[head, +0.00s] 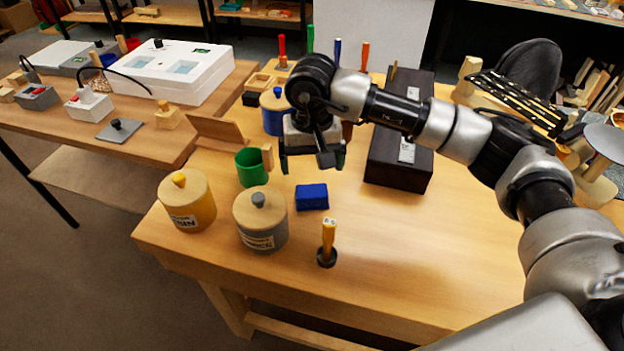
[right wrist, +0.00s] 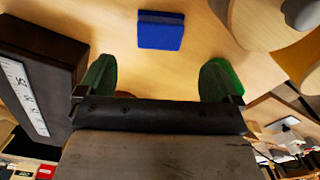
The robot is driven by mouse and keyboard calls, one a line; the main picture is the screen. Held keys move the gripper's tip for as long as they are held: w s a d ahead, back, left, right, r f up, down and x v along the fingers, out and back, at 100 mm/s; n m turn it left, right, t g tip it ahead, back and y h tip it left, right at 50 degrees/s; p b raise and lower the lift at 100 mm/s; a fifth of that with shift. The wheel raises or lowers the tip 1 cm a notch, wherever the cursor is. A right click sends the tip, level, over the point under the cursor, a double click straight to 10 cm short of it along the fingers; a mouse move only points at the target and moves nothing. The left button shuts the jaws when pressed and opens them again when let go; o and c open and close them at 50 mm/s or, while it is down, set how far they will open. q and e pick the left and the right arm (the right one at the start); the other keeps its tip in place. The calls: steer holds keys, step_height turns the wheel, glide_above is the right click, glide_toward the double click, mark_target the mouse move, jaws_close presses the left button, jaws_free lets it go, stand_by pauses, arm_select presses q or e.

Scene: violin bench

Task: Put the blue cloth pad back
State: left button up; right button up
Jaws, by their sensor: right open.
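The blue cloth pad (head: 311,197) lies flat on the wooden bench, to the right of the grey lidded pot. It also shows in the right wrist view (right wrist: 160,31), beyond the fingertips and apart from them. My right gripper (head: 313,163) is open and empty above the bench, behind the pad in the head view. Its two green fingers are spread wide in the right wrist view (right wrist: 158,78). My left gripper is not in view.
A yellow pot (head: 187,203), a grey pot (head: 260,222) and a green mug (head: 251,169) stand left of the pad. A yellow-handled tool (head: 328,240) stands upright in front. A dark box (head: 398,165) is to the right. The bench's right front is clear.

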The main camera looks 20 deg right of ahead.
step_height(320, 180, up, 4)
steer(key=shift+r, duration=0.1)
steer(key=shift+r, duration=0.1)
stand_by(0.4)
